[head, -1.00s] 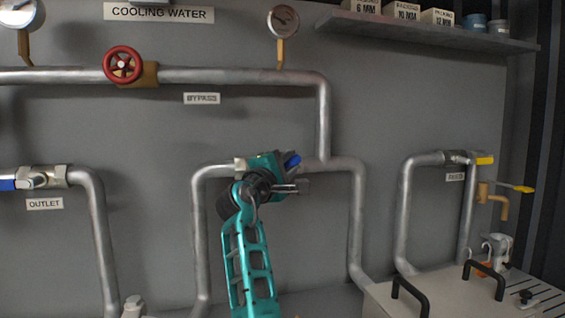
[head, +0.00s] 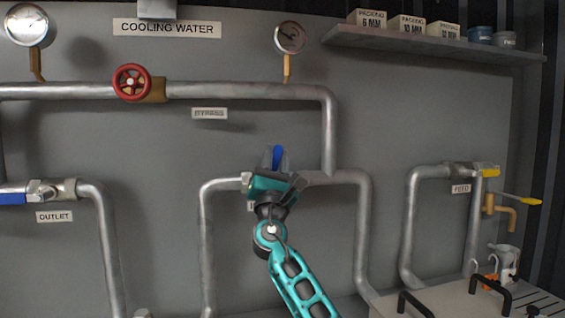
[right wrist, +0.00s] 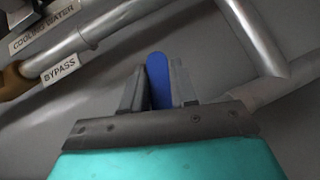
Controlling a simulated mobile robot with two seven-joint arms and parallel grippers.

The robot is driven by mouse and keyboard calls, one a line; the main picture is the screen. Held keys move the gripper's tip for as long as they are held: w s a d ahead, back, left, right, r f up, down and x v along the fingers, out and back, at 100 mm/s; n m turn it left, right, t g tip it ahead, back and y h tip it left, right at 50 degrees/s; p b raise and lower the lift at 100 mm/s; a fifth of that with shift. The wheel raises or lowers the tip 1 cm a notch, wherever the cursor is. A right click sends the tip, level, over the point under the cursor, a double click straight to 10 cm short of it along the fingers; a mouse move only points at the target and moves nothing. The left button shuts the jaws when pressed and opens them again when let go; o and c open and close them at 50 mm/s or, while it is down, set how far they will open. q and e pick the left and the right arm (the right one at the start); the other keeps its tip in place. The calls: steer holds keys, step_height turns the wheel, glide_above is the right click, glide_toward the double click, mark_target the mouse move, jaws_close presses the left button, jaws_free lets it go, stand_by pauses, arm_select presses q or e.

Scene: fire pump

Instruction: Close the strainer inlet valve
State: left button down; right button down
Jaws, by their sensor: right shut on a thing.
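The strainer inlet valve sits on the pipe run below the bypass pipe, with its body mostly hidden behind my right gripper. Its blue lever handle (head: 277,157) points up, across the pipe, in the head view. My right gripper (head: 277,160) is shut on this blue lever, a finger on each side. The right wrist view shows the blue lever (right wrist: 158,80) between the two grey fingers (right wrist: 157,88). The label under the valve is almost wholly covered by my gripper. My left gripper is not in view.
The outlet valve (head: 45,192) with a blue lever is at the left. A red handwheel (head: 131,82) is on the bypass pipe (head: 240,91) above. The feed pipe (head: 412,220) and yellow-handled valves (head: 490,172) stand at the right. A shelf (head: 430,42) holds packing boxes.

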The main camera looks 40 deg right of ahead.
steer(key=shift+w+a+r+n+t+y, duration=0.15)
steer(key=shift+a+n+t+y, duration=0.15)
steer(key=shift+n+t+y, duration=0.9)
steer(key=shift+w+a+r+n+t+y, duration=0.25)
steer(key=shift+n+t+y, duration=0.55)
steer(key=shift+n, duration=0.8)
steer(key=shift+w+a+f+n+t+y, duration=0.1)
steer(key=shift+a+n+t+y, duration=0.25)
steer(key=shift+n+t+y, duration=0.65)
steer(key=shift+n+g, duration=0.3)
steer(key=shift+n, duration=0.2)
steer(key=c, duration=1)
jaws_free()
steer(key=shift+o, duration=0.2)
steer(key=shift+f, duration=0.1)
steer(key=b+v, duration=0.2)
steer(key=v, duration=1.1)
steer(key=shift+b, duration=0.4)
